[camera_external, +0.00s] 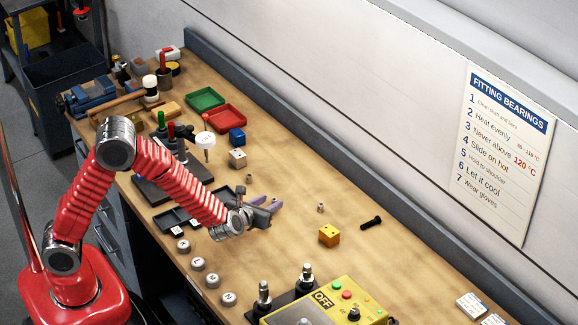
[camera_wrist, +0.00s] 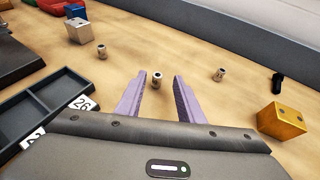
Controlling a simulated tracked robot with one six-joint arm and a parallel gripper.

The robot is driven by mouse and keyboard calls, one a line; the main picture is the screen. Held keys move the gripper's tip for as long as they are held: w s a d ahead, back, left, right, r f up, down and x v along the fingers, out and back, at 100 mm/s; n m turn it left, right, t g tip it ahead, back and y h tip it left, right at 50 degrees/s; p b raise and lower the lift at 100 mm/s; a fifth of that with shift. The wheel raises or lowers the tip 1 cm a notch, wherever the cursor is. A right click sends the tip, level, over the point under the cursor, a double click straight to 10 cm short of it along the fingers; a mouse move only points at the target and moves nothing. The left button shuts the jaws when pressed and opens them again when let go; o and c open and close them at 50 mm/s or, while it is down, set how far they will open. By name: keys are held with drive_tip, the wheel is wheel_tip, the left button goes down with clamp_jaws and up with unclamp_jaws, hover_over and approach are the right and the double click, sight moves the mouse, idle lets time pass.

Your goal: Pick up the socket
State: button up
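In the wrist view, one socket (camera_wrist: 157,80) appears between my purple fingertips. A second socket (camera_wrist: 101,51) stands to the left, and a third socket (camera_wrist: 219,74) to the right. The outer two also show in the external view, the left one (camera_external: 249,178) and the right one (camera_external: 320,208). My gripper (camera_wrist: 160,75) is open, low over the bench, with clear gaps beside the middle socket. In the external view, my gripper (camera_external: 267,203) largely hides that socket.
A yellow block (camera_external: 329,236) and a black bolt-like piece (camera_external: 371,222) lie to the right. A metal cube (camera_external: 237,158) and blue block (camera_external: 237,137) stand behind. A black compartment tray (camera_wrist: 45,108) is left of my gripper. Bare bench lies toward the wall.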

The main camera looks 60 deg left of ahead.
sight(273, 201)
drive_tip(key=shift+x, duration=2.6)
drive_tip(key=shift+s+a+f, duration=0.15)
drive_tip(key=shift+f, duration=0.05)
clamp_jaws()
